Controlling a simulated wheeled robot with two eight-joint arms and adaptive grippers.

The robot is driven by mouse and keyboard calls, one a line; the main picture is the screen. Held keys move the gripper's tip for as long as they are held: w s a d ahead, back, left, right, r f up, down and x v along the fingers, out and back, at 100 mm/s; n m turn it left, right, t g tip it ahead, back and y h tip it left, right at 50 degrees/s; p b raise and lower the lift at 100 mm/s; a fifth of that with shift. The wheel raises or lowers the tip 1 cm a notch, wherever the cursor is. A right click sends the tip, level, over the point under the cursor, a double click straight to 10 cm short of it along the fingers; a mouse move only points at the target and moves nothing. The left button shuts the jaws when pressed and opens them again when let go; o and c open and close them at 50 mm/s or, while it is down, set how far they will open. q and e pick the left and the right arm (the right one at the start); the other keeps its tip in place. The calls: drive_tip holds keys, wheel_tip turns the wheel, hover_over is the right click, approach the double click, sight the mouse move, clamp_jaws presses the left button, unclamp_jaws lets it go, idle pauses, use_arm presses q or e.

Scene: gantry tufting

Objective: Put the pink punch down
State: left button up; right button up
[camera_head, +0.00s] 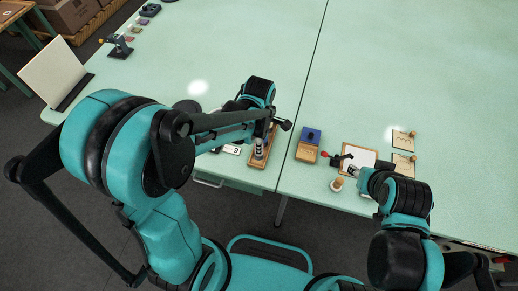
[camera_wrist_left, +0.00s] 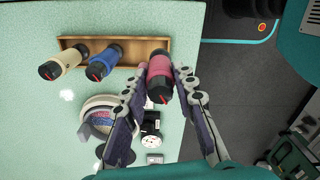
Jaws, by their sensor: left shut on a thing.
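The pink punch (camera_wrist_left: 160,78) is between the two fingers of my left gripper (camera_wrist_left: 162,72) in the left wrist view. The gripper is shut on it. The punch overlaps the right end of a wooden tray (camera_wrist_left: 138,52); I cannot tell whether it rests there or hangs just above. A cream punch (camera_wrist_left: 68,57) and a blue punch (camera_wrist_left: 106,60) stand in the same tray. In the head view the tray (camera_head: 256,163) lies near the table's front edge, and my left arm hides the pink punch. My right gripper (camera_head: 354,171) is at the right front; its fingers are unclear.
A round patterned thing (camera_wrist_left: 100,116) and a black object (camera_wrist_left: 150,122) lie close to the tray. A blue block on a wooden box (camera_head: 307,146) and a framed white board (camera_head: 357,157) stand to its right. The table (camera_head: 400,60) is clear farther back.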

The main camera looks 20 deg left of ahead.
use_arm(q)
drive_tip(key=shift+w+a+f, duration=0.2)
drive_tip(key=shift+w+f, duration=0.2)
drive_tip(key=shift+w, duration=0.15)
drive_tip(key=shift+w+a+f, duration=0.15)
drive_tip(key=shift+w+f, duration=0.25)
drive_tip(key=shift+w, duration=0.1)
drive_tip(key=shift+f+b, duration=0.95)
drive_tip(key=shift+f, duration=0.9)
drive_tip(key=shift+f, duration=0.2)
drive_tip(key=o, duration=1)
drive_tip(key=shift+r, duration=0.15)
